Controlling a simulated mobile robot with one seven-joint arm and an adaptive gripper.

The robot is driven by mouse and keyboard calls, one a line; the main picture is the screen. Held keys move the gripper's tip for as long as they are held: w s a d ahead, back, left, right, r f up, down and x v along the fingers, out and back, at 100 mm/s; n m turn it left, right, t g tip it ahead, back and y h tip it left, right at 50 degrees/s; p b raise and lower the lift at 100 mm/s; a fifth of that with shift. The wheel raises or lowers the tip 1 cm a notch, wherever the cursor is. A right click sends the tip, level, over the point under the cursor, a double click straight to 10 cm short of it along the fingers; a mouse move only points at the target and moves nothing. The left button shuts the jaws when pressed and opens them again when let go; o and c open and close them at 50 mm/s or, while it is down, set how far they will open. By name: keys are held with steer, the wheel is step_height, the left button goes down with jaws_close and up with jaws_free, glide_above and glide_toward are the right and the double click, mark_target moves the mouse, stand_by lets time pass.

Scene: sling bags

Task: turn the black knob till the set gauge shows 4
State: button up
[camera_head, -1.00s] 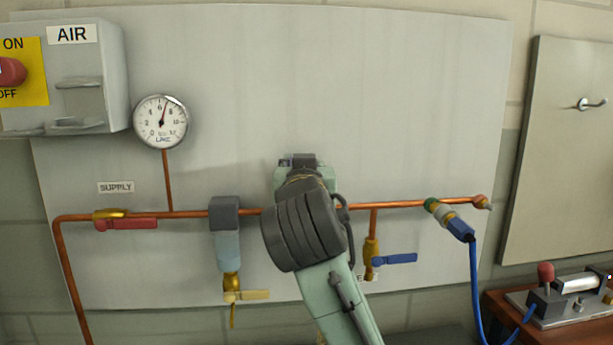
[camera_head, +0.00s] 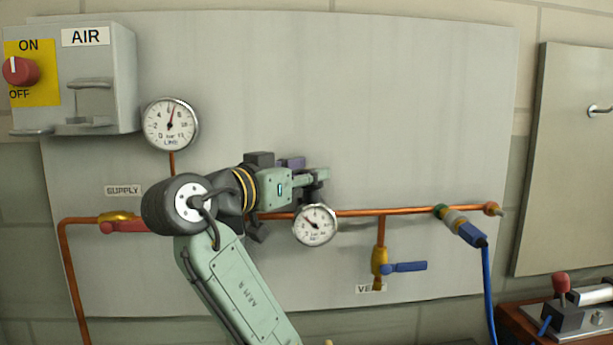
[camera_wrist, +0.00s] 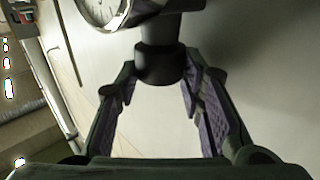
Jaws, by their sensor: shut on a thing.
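The black knob (camera_wrist: 160,64) sits between the two purple-padded fingers of my gripper (camera_wrist: 160,88) in the wrist view, and they are shut on it. In the head view my gripper (camera_head: 316,183) reaches in from the left just above the set gauge, and it mostly hides the knob there. The set gauge (camera_head: 315,225) is a small white dial on the copper pipe. Its needle points up and left; its numbers are too small to read surely. Part of a gauge face (camera_wrist: 100,8) shows at the top of the wrist view.
The line gauge (camera_head: 170,124) at upper left reads a little above 6. A red supply handle (camera_head: 124,226) is close to my arm. A blue vent handle (camera_head: 404,267) and a blue hose (camera_head: 487,280) are at right. The upper panel is clear.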

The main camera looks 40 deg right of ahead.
steer(key=shift+f, duration=0.1)
stand_by(0.3)
steer(key=o, duration=1.2)
